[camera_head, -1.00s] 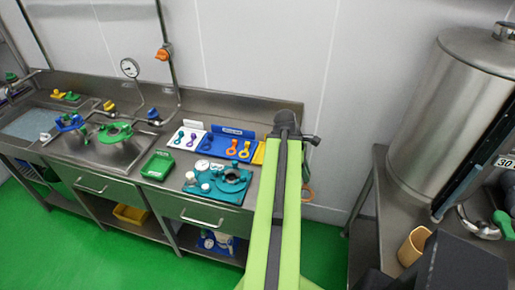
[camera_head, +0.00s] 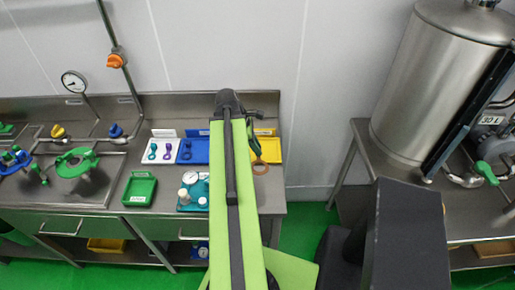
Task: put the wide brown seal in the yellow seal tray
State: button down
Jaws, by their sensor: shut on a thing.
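The wide brown seal (camera_head: 260,168) is a thin brown ring. It hangs from the tip of my gripper (camera_head: 257,157), which is small and dark in this view and shut on it. The yellow seal tray (camera_head: 270,150) stands at the right end of the steel counter against the wall. My arm hides its left part. In the picture the seal overlaps the area at the tray's front edge; I cannot tell its height above the counter.
A blue tray (camera_head: 201,151) and a white tray (camera_head: 151,159) with small coloured parts stand left of the yellow one. A steel tank (camera_head: 435,85) stands on the right table, past a floor gap.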

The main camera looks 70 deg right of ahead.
jog(key=s+d+r, duration=0.1)
jog(key=s+d, duration=0.2)
jog(key=d, duration=0.3)
jog(key=b, duration=0.6)
send_over(262, 142)
jog(key=a, duration=0.1)
jog(key=f, duration=0.4)
jog(key=w+f, duration=0.1)
jog(key=f, duration=0.2)
jog(key=shift+a, duration=0.1)
jog(key=shift+w+d, duration=0.2)
jog(key=shift+d, duration=0.15)
notch_tip(262, 142, down, 4)
jog(key=b, duration=0.4)
jog(key=shift+f+b, duration=0.25)
jog(key=shift+b, duration=0.1)
jog(key=shift+a+r, duration=0.1)
jog(key=shift+r, duration=0.2)
jog(key=shift+f, duration=0.25)
jog(key=c, duration=1.3)
grip_release()
jog(key=shift+r, duration=0.1)
